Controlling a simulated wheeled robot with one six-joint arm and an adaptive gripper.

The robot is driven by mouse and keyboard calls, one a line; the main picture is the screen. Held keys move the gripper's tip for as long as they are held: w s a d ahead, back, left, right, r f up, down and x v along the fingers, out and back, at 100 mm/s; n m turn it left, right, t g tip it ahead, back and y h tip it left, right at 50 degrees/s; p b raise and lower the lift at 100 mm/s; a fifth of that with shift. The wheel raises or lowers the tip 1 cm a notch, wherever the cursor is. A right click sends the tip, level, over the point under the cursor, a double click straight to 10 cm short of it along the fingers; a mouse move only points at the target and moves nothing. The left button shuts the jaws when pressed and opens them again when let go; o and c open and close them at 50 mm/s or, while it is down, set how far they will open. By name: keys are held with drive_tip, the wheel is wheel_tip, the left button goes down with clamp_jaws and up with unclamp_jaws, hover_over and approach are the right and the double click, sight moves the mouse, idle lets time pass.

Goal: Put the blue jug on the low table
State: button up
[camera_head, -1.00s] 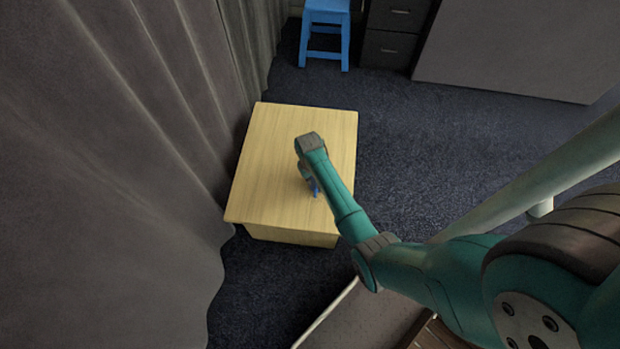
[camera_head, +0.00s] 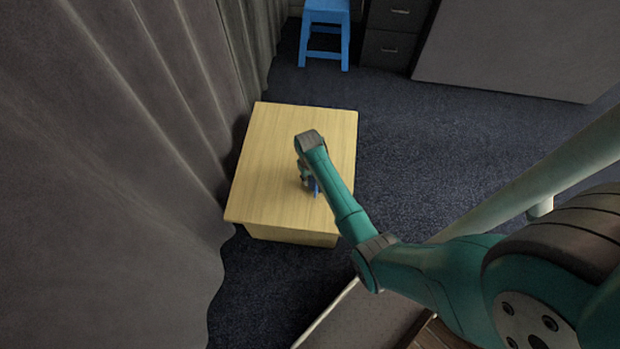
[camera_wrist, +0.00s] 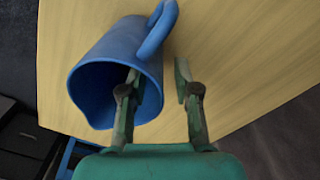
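The blue jug (camera_wrist: 118,62) is at the low table (camera_wrist: 240,50) in the wrist view, its mouth toward the camera and its handle at the top right. In the head view only a small blue part of the jug (camera_head: 316,187) shows beside my arm, over the front half of the low table (camera_head: 275,165). My gripper (camera_wrist: 158,78) is open around the jug's wall: one finger reaches into the mouth, the other is outside. A gap shows between the outer finger and the wall. My arm hides most of the jug in the head view.
A grey curtain (camera_head: 120,150) hangs close along the table's left side. A blue stool (camera_head: 325,30) and dark drawers (camera_head: 390,35) stand at the back. Most of the tabletop and the carpet (camera_head: 430,145) to the right are clear.

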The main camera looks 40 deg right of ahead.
wheel_tip(320, 180, up, 11)
idle(0.3)
drive_tip(key=shift+a+f, duration=0.15)
drive_tip(key=s+a+f+n+t+h, duration=0.1)
drive_tip(key=s+a+f+t, duration=0.2)
drive_tip(key=s+a+f, duration=0.35)
drive_tip(key=s+a+r+t, duration=0.4)
drive_tip(key=s+a, duration=0.2)
drive_tip(key=s, duration=0.5)
drive_tip(key=s+a+r+t, duration=0.1)
drive_tip(key=s+r+t, duration=0.1)
drive_tip(key=s+r, duration=0.3)
drive_tip(key=s+a+r+n+t, duration=0.1)
drive_tip(key=s+r, duration=0.4)
drive_tip(key=r, duration=0.9)
drive_tip(key=s+a+r+n+t+y, duration=0.1)
drive_tip(key=s+a+r+t, duration=0.2)
drive_tip(key=s+r, duration=0.3)
wheel_tip(320, 180, up, 4)
drive_tip(key=shift+a+f+t, duration=0.15)
drive_tip(key=shift+a+t, duration=0.1)
drive_tip(key=shift+t, duration=0.65)
drive_tip(key=shift+s, duration=0.1)
